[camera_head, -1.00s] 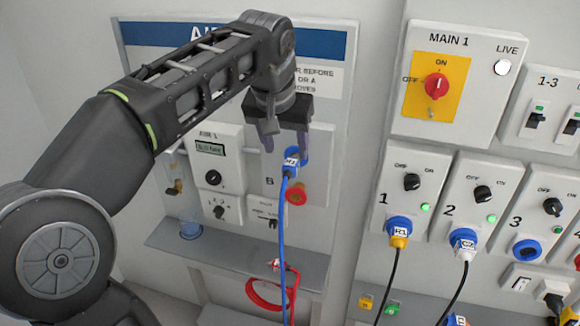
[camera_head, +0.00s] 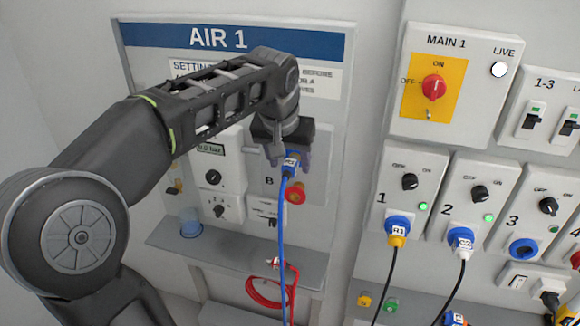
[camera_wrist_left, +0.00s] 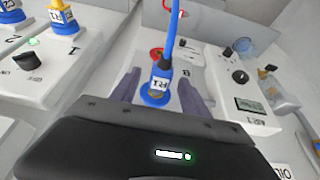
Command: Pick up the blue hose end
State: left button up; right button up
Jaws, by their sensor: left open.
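The blue hose end (camera_head: 290,165) is a blue connector with a white label, plugged in at the AIR 1 panel (camera_head: 335,100). Its blue hose (camera_head: 282,240) hangs down from it. My left gripper (camera_head: 288,160) is open at the connector, with the fingers partly hiding it. In the left wrist view the blue hose end (camera_wrist_left: 158,84) lies between the two open fingers (camera_wrist_left: 158,92), with gaps showing on both sides. I cannot tell how deep the fingers reach around it. My right gripper is not in view.
A red knob (camera_head: 296,195) sits just below the connector. A grey shelf (camera_head: 235,262) juts out below, with a blue cup (camera_head: 190,222) on it and a red coiled hose (camera_head: 268,290) at its front. Sockets with plugged cables, such as the blue plug (camera_head: 398,226), are at the right.

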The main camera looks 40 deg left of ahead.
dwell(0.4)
pick_arm(q)
grip_shut()
dwell(0.4)
